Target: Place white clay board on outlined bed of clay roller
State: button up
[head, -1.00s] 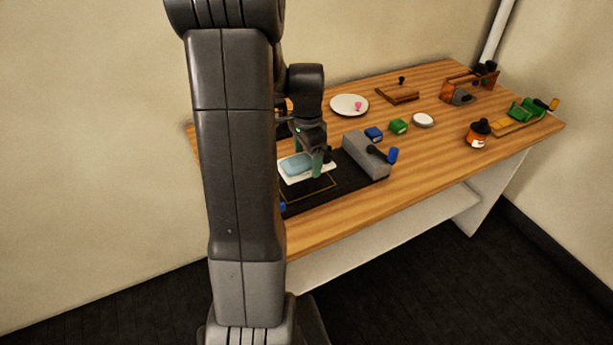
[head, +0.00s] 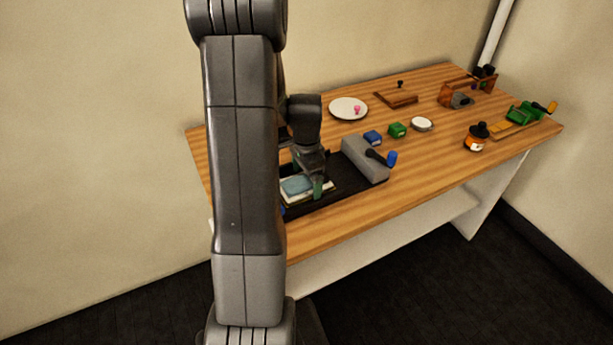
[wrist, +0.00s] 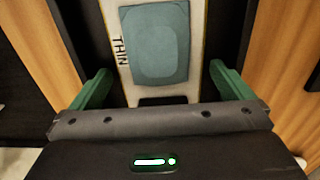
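The white clay board (head: 294,199) bears a flat blue-green clay slab (wrist: 158,45) and lies on the black bed (head: 340,188) of the clay roller (head: 364,158). Thin yellow lines of the outline show along the board's edges. The word THIN shows at the board's left side in the wrist view. My gripper (wrist: 160,72) has its two green fingers apart, one on each side of the board, with dark gaps between fingers and board. In the head view my gripper (head: 317,186) stands low over the board's right end; my arm hides the bed's left part.
The roller's blue-handled crank (head: 390,158) juts to the right. Blue (head: 373,138) and green (head: 397,130) blocks, a white plate (head: 348,108) and a small white dish (head: 421,124) stand behind. An orange jar (head: 475,138) is farther right. The front right tabletop is clear.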

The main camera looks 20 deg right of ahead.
aim_at(306, 181)
notch_tip(306, 181, up, 12)
jog(key=shift+r, duration=0.2)
dwell(0.4)
